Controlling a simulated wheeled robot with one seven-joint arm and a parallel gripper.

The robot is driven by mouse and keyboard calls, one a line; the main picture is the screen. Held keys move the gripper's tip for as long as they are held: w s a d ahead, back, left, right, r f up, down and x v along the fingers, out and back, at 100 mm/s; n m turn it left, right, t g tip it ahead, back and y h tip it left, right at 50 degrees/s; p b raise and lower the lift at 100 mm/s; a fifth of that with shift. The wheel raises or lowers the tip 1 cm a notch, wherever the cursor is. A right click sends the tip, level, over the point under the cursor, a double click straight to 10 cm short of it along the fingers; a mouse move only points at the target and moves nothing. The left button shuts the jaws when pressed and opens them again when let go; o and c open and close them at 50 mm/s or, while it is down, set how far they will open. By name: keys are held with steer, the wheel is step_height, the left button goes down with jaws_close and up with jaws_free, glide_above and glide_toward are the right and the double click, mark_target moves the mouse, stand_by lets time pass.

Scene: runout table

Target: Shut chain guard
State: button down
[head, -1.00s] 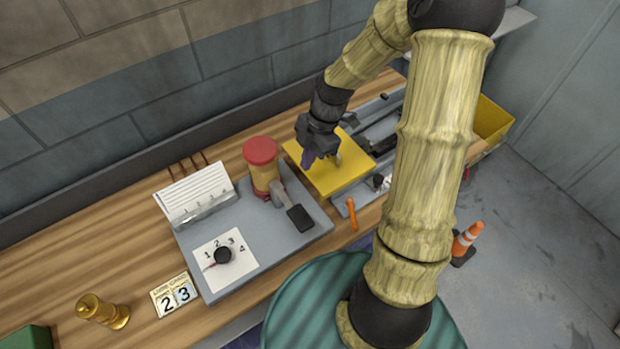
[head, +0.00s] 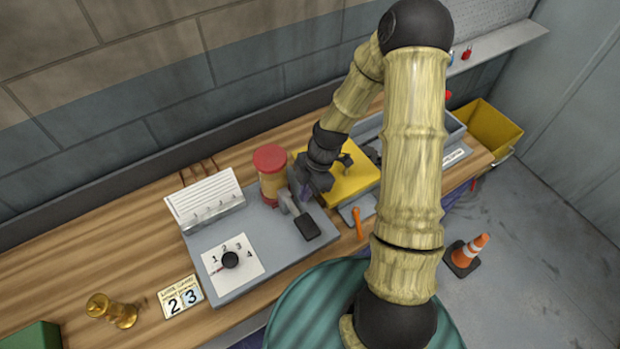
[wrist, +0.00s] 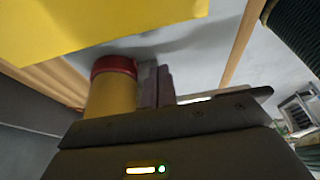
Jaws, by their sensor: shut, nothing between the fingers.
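The chain guard looks to be the yellow plate (head: 345,182) on the bench, right of the grey control plate; it also fills the upper left of the wrist view (wrist: 95,25). My gripper (head: 305,190) is at the yellow plate's left edge, close beside the red-topped yellow cylinder (head: 270,172). In the wrist view the shut fingers (wrist: 155,88) point toward the grey surface, with the cylinder (wrist: 112,90) just left of them. I cannot tell whether they touch the plate. My arm hides part of the bench behind the plate.
The grey control plate (head: 262,245) carries a dial (head: 230,259), a card rack (head: 207,200) and a black-padded lever (head: 306,227). An orange handle (head: 358,222) stands in front of the yellow plate. A yellow bin (head: 490,132) is at the right end; a cone (head: 467,254) is on the floor.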

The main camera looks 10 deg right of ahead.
steer(key=shift+s+a+f, duration=0.15)
steer(key=shift+a+f, duration=0.1)
steer(key=shift+f, duration=0.35)
steer(key=d+p, duration=0.1)
steer(key=d, duration=0.1)
steer(key=w+d+p, duration=0.1)
steer(key=shift+w+d+r, duration=0.15)
steer(key=shift+d+r, duration=0.05)
steer(key=shift+d, duration=0.15)
steer(key=shift+d+f, duration=0.15)
steer(key=shift+w+d, duration=0.1)
